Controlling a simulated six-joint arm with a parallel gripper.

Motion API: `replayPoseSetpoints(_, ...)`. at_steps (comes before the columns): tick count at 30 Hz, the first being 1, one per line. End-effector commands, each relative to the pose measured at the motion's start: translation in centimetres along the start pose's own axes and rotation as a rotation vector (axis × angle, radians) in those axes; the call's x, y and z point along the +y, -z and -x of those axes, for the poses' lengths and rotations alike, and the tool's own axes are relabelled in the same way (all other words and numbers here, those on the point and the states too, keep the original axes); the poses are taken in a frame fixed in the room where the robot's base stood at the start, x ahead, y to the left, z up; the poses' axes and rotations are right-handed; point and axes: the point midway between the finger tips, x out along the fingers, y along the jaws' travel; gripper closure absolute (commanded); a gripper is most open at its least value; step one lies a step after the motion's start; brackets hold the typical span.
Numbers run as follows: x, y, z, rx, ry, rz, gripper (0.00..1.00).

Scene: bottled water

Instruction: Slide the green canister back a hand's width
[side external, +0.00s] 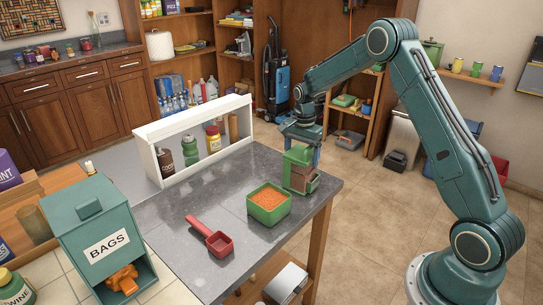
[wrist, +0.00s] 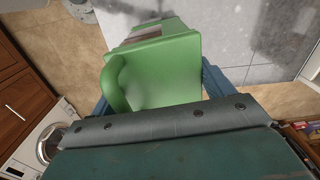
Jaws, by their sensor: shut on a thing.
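The green canister (side external: 299,179) has a green top and base and a clear-looking middle with brown contents. It appears to stand upright on the grey table (side external: 180,228), close to its right-hand corner. My gripper (side external: 303,152) comes down from above and is shut on the canister's upper part. In the wrist view, the canister's green top and curved handle (wrist: 115,82) show between my blue fingers. The canister's lower part is mostly hidden in the wrist view.
A green square tub (side external: 268,210) of orange grains stands left of the canister in the side view. A red scoop (side external: 212,238) lies farther left. A white rack (side external: 195,118) with bottles lines the table's back edge. The teal bags box (side external: 90,215) stands at the left.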

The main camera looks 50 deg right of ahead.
Motion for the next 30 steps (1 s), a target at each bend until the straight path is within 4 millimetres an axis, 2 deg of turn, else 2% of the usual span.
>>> replayPoseSetpoints(30, -8.0, 0.8, 0.0, 0.002, 0.004, 0.002, 0.61)
